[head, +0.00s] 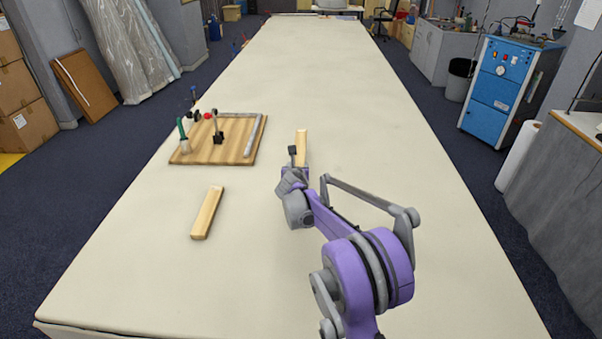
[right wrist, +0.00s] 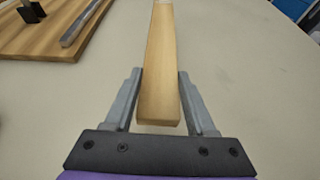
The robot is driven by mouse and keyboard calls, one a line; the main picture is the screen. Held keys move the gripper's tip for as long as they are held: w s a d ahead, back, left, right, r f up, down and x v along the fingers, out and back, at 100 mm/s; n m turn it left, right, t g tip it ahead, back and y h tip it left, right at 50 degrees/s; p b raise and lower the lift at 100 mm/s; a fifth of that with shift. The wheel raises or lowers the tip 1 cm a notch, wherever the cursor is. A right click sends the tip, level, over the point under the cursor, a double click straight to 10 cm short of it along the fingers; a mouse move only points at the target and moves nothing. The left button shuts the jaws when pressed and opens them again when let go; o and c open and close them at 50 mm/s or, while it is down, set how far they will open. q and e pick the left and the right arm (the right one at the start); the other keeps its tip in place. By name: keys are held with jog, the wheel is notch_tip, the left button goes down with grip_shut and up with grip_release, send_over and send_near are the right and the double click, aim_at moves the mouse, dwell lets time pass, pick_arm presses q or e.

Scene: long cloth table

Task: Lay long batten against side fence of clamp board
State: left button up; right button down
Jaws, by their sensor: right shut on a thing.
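My right gripper (head: 298,165) is shut on a pale wooden batten (head: 302,141), to the right of the clamp board. In the right wrist view the batten (right wrist: 158,60) runs lengthwise away from me between the two fingers (right wrist: 160,76). I cannot tell whether it touches the table. The wooden clamp board (head: 203,153) lies left of it, apart from the batten. Its grey side fence (head: 253,137) runs along the board's right edge and also shows in the right wrist view (right wrist: 85,22). My left gripper is not in view.
A second wooden batten (head: 207,213) lies on the table in front of the board. Clamps with a green handle (head: 183,133) and a red tip (head: 207,115) stand on the board. The cloth table (head: 330,75) is clear beyond and to the right.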

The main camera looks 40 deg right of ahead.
jog(key=shift+f, duration=3.05)
jog(key=shift+f, duration=0.1)
jog(key=shift+c, duration=1.1)
grip_release()
